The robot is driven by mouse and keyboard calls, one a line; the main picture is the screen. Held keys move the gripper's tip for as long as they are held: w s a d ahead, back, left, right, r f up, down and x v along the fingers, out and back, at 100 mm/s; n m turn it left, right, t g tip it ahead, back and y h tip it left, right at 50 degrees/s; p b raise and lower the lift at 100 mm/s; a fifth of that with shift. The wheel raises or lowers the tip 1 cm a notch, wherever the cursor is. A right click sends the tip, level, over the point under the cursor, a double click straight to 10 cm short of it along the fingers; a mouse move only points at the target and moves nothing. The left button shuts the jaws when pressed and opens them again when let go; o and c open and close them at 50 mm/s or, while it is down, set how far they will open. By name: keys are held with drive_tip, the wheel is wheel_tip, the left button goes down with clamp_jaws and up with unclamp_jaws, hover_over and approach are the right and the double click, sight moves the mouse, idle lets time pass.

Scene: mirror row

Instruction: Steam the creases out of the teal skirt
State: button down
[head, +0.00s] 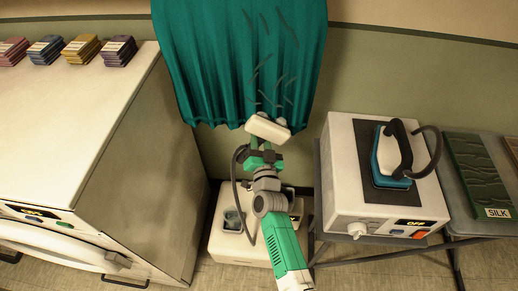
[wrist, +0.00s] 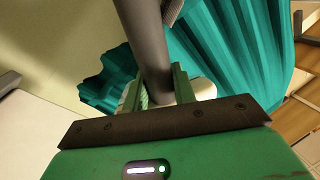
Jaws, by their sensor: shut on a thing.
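The teal skirt (head: 235,65) hangs at the top middle of the head view, with several dark crease marks on its right half. It also fills the upper right of the wrist view (wrist: 240,45). My gripper (head: 264,155) is shut on a steamer, whose white head (head: 267,128) is at the skirt's lower hem. Whether the head touches the cloth I cannot tell. In the wrist view the steamer's grey handle (wrist: 148,45) stands between my fingers (wrist: 160,88). A dark hose runs from the steamer down to a white base unit (head: 228,240) on the floor.
A white cabinet (head: 75,120) with several folded cloth stacks stands left. At right, a white unit (head: 345,190) reading OFF carries a teal iron (head: 388,155) on a dark pad. A dark green folded cloth labelled SILK (head: 478,170) lies beyond it. The wall is behind the skirt.

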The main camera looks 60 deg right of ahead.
drive_tip(key=shift+w+d+f+b, duration=0.1)
drive_tip(key=shift+w+d+b, duration=0.15)
drive_tip(key=shift+d+b, duration=0.45)
wheel_tip(320, 180, up, 28)
drive_tip(key=p, duration=2.7)
drive_tip(key=shift+r+p, duration=0.25)
drive_tip(key=shift+p, duration=0.15)
drive_tip(key=shift+w+r, duration=0.1)
drive_tip(key=shift+r, duration=0.75)
drive_tip(key=shift+a+r, duration=0.1)
drive_tip(key=shift+a, duration=0.15)
approach(257, 31)
drive_tip(key=shift+w+a+r, duration=0.2)
drive_tip(key=shift+a, duration=0.25)
